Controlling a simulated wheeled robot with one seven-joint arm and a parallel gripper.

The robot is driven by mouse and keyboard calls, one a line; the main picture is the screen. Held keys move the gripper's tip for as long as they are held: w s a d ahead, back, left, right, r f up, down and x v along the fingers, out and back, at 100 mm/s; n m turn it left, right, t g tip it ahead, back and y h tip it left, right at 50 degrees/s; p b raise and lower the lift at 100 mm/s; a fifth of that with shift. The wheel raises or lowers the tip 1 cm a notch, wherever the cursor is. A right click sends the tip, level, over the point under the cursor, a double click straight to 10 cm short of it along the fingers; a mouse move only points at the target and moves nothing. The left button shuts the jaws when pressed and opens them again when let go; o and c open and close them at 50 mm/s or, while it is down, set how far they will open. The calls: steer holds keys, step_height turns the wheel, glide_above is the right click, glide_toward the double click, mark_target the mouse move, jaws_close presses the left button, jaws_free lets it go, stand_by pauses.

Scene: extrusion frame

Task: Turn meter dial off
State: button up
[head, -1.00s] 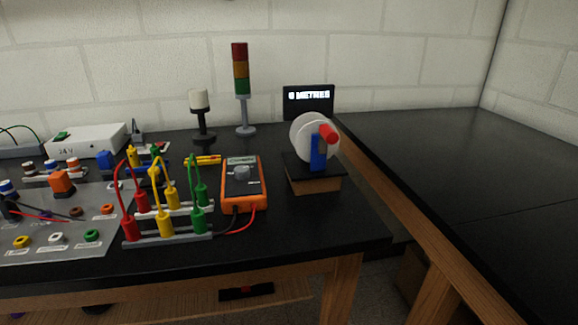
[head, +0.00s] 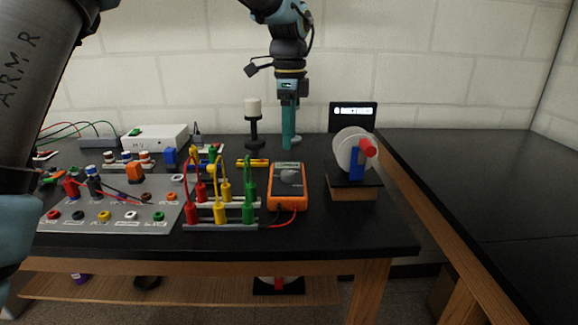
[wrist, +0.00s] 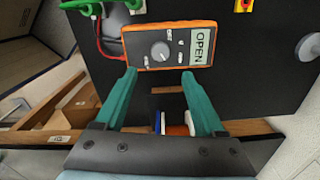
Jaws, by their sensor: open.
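The orange multimeter (head: 288,203) lies face up on the black bench, with a round grey dial (head: 291,177) below its screen. In the wrist view the meter (wrist: 172,60) shows side-on, its dial (wrist: 160,51) near the middle and its screen (wrist: 200,47) reading "OPEN". Small white labels ring the dial; I cannot tell clearly which one its pointer faces. My gripper (head: 288,147) points down above the bench, behind the meter in the head view. In the wrist view my gripper (wrist: 159,73) has two teal fingers spread apart with nothing between them, their tips around the meter's near edge.
Red, yellow and green plugs with leads (head: 221,203) stand just left of the meter. A reel on a wooden block (head: 352,150) stands to the right. A beacon (head: 253,125) stands behind. The right bench (head: 470,180) is clear.

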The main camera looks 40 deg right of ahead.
mark_target(288, 172)
step_height(288, 172, down, 9)
steer(key=shift+w+a+f+p, duration=0.1)
steer(key=shift+p, duration=0.65)
jaws_close()
